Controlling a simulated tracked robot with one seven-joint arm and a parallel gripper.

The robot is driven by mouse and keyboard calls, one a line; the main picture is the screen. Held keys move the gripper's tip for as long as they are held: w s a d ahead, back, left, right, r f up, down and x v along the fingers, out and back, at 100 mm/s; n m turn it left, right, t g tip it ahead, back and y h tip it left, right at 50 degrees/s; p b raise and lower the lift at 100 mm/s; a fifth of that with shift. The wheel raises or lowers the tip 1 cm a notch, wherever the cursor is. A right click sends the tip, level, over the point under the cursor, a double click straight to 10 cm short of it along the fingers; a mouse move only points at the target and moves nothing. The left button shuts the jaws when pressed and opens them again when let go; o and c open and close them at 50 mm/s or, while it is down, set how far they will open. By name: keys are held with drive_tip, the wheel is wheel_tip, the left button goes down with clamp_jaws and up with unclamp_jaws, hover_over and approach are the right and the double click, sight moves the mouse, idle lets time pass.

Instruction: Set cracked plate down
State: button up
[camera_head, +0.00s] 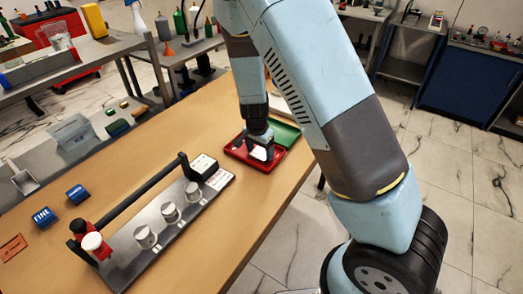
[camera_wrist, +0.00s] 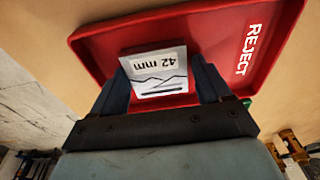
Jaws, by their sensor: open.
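The cracked plate (camera_wrist: 157,82) is pale, marked "42 mm" and crossed by dark jagged lines. In the wrist view it appears over the floor of the red tray (camera_wrist: 95,45), which is lettered REJECT. My gripper (camera_wrist: 160,68) is open, with one finger on each side of the plate. Whether a finger still touches the plate I cannot tell. In the head view my gripper (camera_head: 261,152) points down into the red tray (camera_head: 238,150), and a bit of the pale plate shows between the fingers.
A green tray (camera_head: 288,133) adjoins the red one on the right. A metal rig (camera_head: 150,222) with a black bar and several round pieces stands nearer on the wooden table (camera_head: 212,110). Blue blocks (camera_head: 77,193) lie at the left.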

drive_tip(key=shift+s+d+f, duration=0.1)
drive_tip(key=shift+s+d, duration=0.1)
drive_tip(key=shift+s, duration=0.1)
wheel_tip(320, 180, up, 11)
drive_tip(key=a, duration=0.1)
wheel_tip(320, 180, up, 12)
drive_tip(key=n+y, duration=0.2)
hover_over(258, 156)
drive_tip(key=s+d, duration=0.4)
drive_tip(key=d, duration=0.3)
drive_tip(key=s+d+r+n+t, duration=0.2)
drive_tip(key=s+d+r, duration=0.4)
drive_tip(key=s+r, duration=0.2)
drive_tip(key=s+d+r+n+t+h, duration=0.1)
drive_tip(key=s+d+r+n+t, duration=0.1)
drive_tip(key=s+d+r, duration=0.4)
drive_tip(key=s+r+n, duration=0.1)
drive_tip(key=s+r, duration=0.1)
drive_tip(key=s, duration=0.3)
drive_tip(key=shift+d+n, duration=0.3)
drive_tip(key=shift+s, duration=0.1)
drive_tip(key=shift+c, duration=0.2)
